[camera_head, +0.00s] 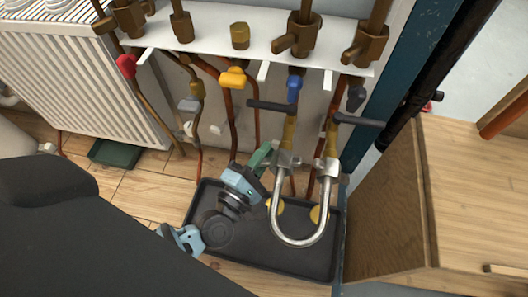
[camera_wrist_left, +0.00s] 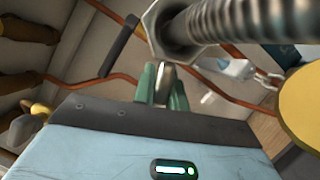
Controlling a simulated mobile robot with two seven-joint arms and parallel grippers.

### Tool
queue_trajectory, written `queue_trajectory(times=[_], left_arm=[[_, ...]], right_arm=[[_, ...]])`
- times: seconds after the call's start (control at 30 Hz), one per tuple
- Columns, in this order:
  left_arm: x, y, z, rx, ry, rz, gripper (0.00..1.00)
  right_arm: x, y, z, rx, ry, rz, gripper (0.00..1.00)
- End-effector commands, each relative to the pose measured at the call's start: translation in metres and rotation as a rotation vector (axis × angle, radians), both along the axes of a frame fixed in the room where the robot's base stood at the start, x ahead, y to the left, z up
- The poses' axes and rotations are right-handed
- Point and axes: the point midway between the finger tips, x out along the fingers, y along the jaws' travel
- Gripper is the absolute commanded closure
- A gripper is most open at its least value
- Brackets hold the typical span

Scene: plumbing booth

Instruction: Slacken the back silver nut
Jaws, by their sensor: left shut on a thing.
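A U-shaped silver hose (camera_head: 298,242) hangs below two pipes, with a silver nut at each upper end. The left silver nut (camera_head: 284,160) is beside my left gripper (camera_head: 263,155); the right silver nut (camera_head: 328,168) stands clear of it. In the left wrist view a silver nut (camera_wrist_left: 160,28) with ribbed hose (camera_wrist_left: 235,18) is close ahead. The green fingers of my left gripper (camera_wrist_left: 162,84) are shut on a small silver part just below that nut. I cannot tell whether this part belongs to the nut. My right gripper is not in view.
Black bar handles (camera_head: 270,106) stick out above the nuts. Copper pipes (camera_head: 228,118), valves and a radiator (camera_head: 80,80) are on the left. A wooden cabinet (camera_head: 390,210) bounds the right.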

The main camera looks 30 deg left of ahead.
Motion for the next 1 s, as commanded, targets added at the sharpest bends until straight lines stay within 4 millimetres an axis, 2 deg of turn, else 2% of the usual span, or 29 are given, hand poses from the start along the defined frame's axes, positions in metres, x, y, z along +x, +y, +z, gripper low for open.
queue_trajectory(times=[0.4,1.0], left_arm=[[0.0015,-0.0047,-0.0091,-0.202,-0.057,0.0,1.0],[0.0016,-0.0056,-0.0105,-0.238,-0.066,0.001,1.0]], right_arm=[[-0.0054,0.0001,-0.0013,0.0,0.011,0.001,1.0],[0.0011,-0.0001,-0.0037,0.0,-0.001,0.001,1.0]])
